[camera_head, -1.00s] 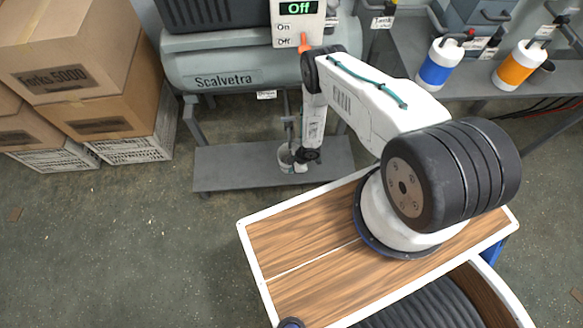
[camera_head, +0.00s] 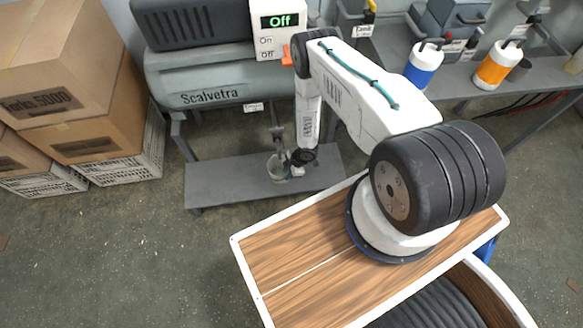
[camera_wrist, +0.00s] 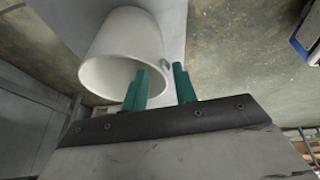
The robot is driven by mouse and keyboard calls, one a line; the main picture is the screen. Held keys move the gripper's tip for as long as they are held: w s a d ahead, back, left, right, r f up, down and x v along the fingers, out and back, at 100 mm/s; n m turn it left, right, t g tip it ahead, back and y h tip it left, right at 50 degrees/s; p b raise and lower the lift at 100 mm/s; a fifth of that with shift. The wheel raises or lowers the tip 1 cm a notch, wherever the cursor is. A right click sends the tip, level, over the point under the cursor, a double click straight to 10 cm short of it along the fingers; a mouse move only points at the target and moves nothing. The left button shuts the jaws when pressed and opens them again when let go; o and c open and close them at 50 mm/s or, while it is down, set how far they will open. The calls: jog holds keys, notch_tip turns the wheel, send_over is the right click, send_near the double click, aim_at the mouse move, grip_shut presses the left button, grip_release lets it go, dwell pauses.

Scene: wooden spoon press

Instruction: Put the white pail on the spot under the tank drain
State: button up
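The white pail (camera_head: 272,167) is at the grey lower shelf, below the drain pipe (camera_head: 277,135) of the tank (camera_head: 190,82). In the wrist view the pail (camera_wrist: 112,38) shows with its open mouth toward the camera. My gripper (camera_wrist: 162,80) has two teal fingers, apart with a clear gap. One finger overlaps the pail's mouth and the other is just outside its rim. In the head view my gripper (camera_head: 297,170) is at the pail's right side, partly hidden by the wrist. I cannot tell whether the fingers touch the pail.
The lower shelf (camera_head: 225,185) has bare room left of the pail. Stacked cardboard boxes (camera_head: 85,120) stand at the left. A blue-banded bottle (camera_head: 423,65) and an orange-banded bottle (camera_head: 496,66) stand on a grey bench at the right.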

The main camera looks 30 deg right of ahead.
jog(key=v, duration=0.5)
jog(key=shift+d+r, duration=0.1)
jog(key=shift+r, duration=0.2)
